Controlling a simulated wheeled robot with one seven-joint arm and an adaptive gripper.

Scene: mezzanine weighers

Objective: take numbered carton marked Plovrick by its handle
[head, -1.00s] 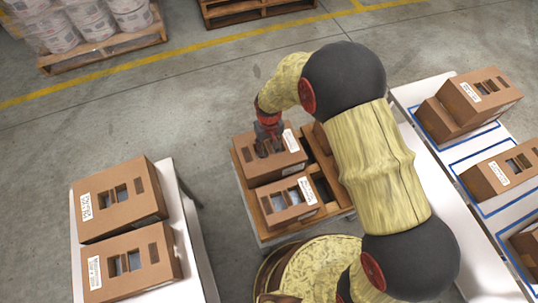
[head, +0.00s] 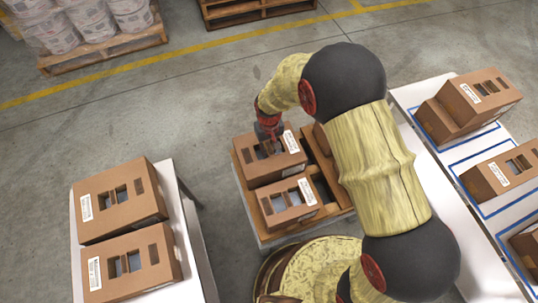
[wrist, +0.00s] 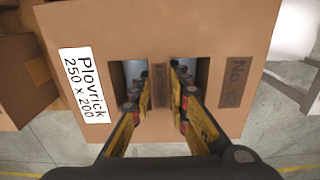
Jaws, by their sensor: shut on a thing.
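The carton marked Plovrick (wrist: 110,35) fills most of the wrist view. Its white label reads "Plovrick 250 x 200", and a brown patch on its other side reads "No." with digits I cannot read surely. It has two openings with a narrow handle strip (wrist: 160,86) between them. My gripper (wrist: 160,90) has one finger in each opening and is shut on the handle strip. In the head view the carton (head: 270,172) sits at the back left of the wooden pallet (head: 254,213), under my gripper (head: 268,147).
A second carton (head: 288,203) stands close in front on the same pallet. Two cartons stand on the left white table (head: 192,232). Several more stand on the right white table (head: 440,160) with blue-marked areas. Open floor lies behind the pallet.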

